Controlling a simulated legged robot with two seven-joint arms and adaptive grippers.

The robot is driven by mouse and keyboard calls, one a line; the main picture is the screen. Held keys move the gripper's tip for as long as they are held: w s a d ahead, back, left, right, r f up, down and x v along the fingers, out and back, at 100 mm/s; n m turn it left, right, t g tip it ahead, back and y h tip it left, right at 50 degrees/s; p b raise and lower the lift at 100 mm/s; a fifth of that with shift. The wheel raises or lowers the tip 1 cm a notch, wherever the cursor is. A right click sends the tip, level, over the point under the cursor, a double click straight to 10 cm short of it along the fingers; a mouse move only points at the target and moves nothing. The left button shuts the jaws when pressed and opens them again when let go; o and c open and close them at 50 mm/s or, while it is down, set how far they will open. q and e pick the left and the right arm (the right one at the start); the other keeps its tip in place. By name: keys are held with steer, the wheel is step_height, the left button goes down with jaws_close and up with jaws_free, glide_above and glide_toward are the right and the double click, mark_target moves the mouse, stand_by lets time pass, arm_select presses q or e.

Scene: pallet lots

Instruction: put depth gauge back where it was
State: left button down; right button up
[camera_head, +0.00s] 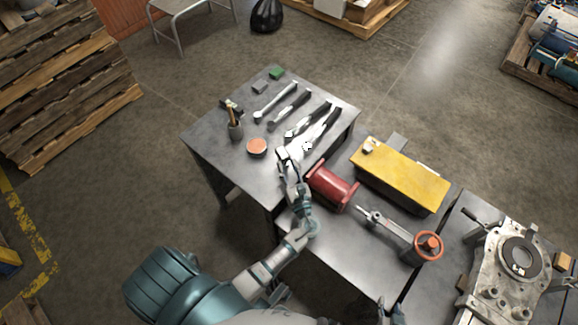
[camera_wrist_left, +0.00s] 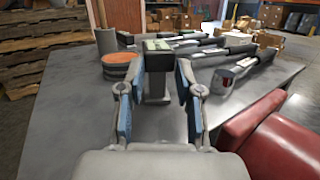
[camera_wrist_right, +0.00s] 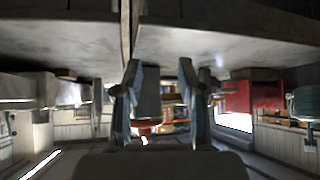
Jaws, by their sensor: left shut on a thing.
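The depth gauge (camera_wrist_left: 157,78) looks like a grey block-like piece with a dark, green-tinted top face. My left gripper (camera_wrist_left: 160,80) is shut on it, with a finger on each side, and it is upright. In the head view my left gripper (camera_head: 284,158) is at the front right part of the left table, beside the red cylinder; the gauge is small and partly hidden there. I cannot tell whether the gauge touches the tabletop. My right gripper (camera_wrist_right: 159,85) has its fingers apart with nothing between them, low by the table edge.
On the left table (camera_head: 205,138) lie several long tools (camera_head: 290,107), an orange-topped tin (camera_head: 256,147), a tool cup (camera_head: 236,131) and a green block (camera_head: 276,72). A red cylinder (camera_head: 333,186) and yellow box (camera_head: 402,188) stand to the right. Bare tabletop shows at front left.

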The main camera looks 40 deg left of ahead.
arm_select(q)
steer(key=c, duration=0.9)
jaws_free()
steer(key=shift+a, duration=0.15)
arm_select(e)
steer(key=shift+a, duration=0.1)
arm_select(q)
steer(key=shift+o, duration=0.8)
steer(key=shift+a+f, duration=0.1)
steer(key=shift+a, duration=0.05)
arm_select(e)
steer(key=shift+a, duration=0.15)
arm_select(q)
steer(key=shift+a, duration=0.2)
steer(key=shift+r, duration=0.25)
steer(key=p+v, duration=0.1)
steer(key=v, duration=1.1)
steer(key=shift+d, duration=0.25)
arm_select(e)
steer(key=s, duration=0.1)
steer(key=s+g, duration=0.1)
steer(key=s+f+g, duration=0.1)
steer(key=shift+d, duration=0.35)
steer(key=shift+d, duration=0.1)
